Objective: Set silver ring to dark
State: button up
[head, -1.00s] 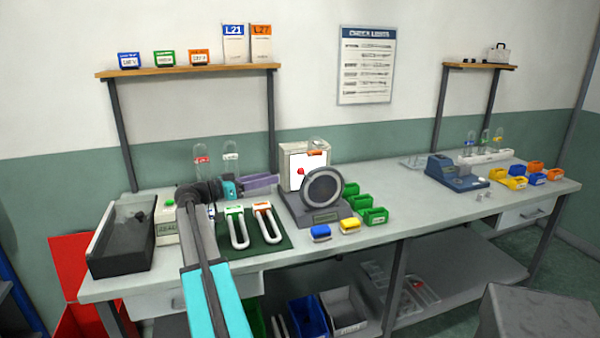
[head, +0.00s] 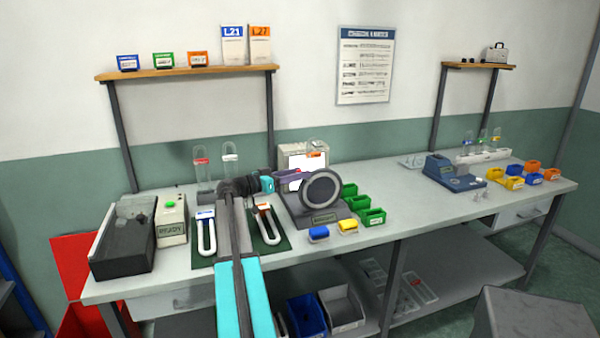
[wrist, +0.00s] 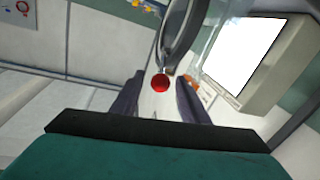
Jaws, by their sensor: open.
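The silver ring (head: 339,190) stands upright on a dark grey stand (head: 325,219) on the bench, with a grey disc inside it. In the wrist view the ring (wrist: 172,42) is seen nearly edge-on at the top centre. A red ball knob (wrist: 160,82) shows at the ring's near end, between my fingers. My gripper (wrist: 159,98) is open, a finger on each side of the knob, with gaps visible. In the head view my gripper (head: 288,174) is just left of the ring. A bright white screen (wrist: 240,55) is beside the ring; in the head view it is partly hidden.
Looped glass tubes lie on a green mat (head: 202,257), partly behind my arm. A box marked READY (head: 171,229) and a dark tray (head: 122,248) are left.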

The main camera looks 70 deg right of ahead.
jog(key=shift+s+d, duration=0.4)
jog(key=shift+d, duration=0.1)
jog(key=shift+c, duration=0.2)
grip_shut()
jog(key=shift+f, duration=0.1)
jog(key=shift+w, duration=0.1)
